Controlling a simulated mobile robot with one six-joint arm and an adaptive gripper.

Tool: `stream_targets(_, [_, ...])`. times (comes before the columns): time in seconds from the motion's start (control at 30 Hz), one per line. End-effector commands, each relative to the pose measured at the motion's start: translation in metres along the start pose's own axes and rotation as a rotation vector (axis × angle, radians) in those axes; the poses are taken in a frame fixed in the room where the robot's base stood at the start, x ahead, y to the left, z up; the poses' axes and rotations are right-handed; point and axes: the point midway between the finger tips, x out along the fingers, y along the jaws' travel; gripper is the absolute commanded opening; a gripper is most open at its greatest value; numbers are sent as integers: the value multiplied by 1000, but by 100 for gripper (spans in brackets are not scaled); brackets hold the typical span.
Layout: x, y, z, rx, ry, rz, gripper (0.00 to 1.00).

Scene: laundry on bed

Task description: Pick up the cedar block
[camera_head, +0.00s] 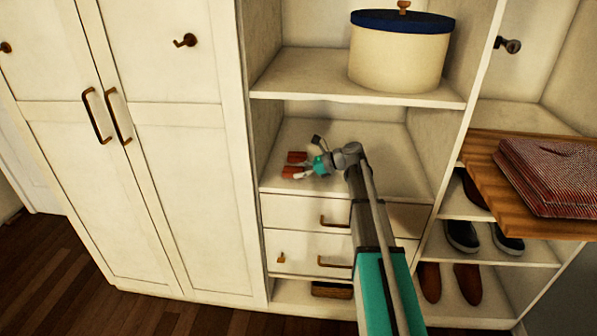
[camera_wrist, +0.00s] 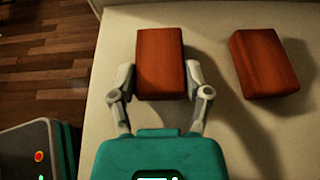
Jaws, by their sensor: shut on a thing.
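Two reddish-brown cedar blocks show in the wrist view. One cedar block (camera_wrist: 160,62) is between the fingers of my gripper (camera_wrist: 160,80), which is shut on its two sides. The other cedar block (camera_wrist: 264,62) lies to the right on the pale shelf, apart from the gripper. In the head view my gripper (camera_head: 303,170) is in the middle shelf opening, with the blocks (camera_head: 296,157) at its tip. I cannot tell whether the held block is touching the shelf.
The cubby shelf (camera_head: 385,150) is otherwise bare, with side walls and a shelf above holding a cream box (camera_head: 398,55) with a blue lid. Drawers (camera_head: 300,212) are below. At right, a wooden board (camera_head: 490,165) carries folded cloth (camera_head: 550,175), above shoes (camera_head: 462,236).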

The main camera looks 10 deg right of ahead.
Motion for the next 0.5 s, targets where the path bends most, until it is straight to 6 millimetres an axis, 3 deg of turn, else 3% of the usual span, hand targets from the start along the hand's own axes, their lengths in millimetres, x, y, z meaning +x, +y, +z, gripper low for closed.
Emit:
stream_targets(0.4, [-14, 1, 31, 0, -1, 0, 31])
stream_targets(0.5, [-20, 13, 41, 0, 0, -1, 31])
